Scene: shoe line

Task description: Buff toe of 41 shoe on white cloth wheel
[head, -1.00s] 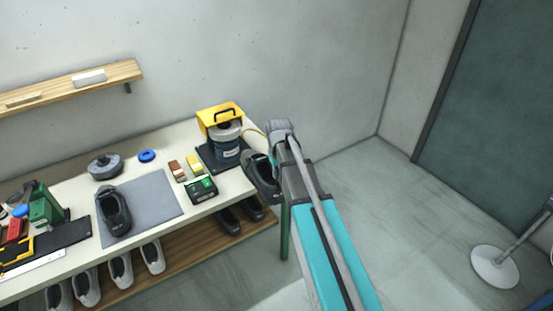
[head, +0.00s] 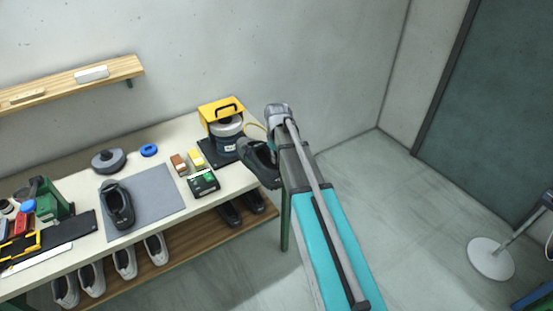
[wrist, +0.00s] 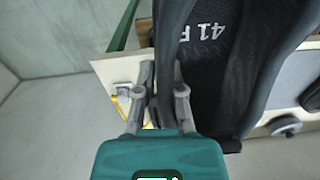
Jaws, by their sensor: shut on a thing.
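In the head view the same shoe (head: 258,165) is held at the bench's right end, just in front of the buffing machine (head: 226,138). The machine has a yellow hood with a black handle and a blue-grey body with a pale, whitish band under the hood. I cannot tell whether this band is the white cloth wheel, nor whether the shoe touches it. My arm hides part of the grip.
Another dark shoe (head: 117,205) stands on a grey mat (head: 160,192). More shoes stand on the lower shelf (head: 190,238).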

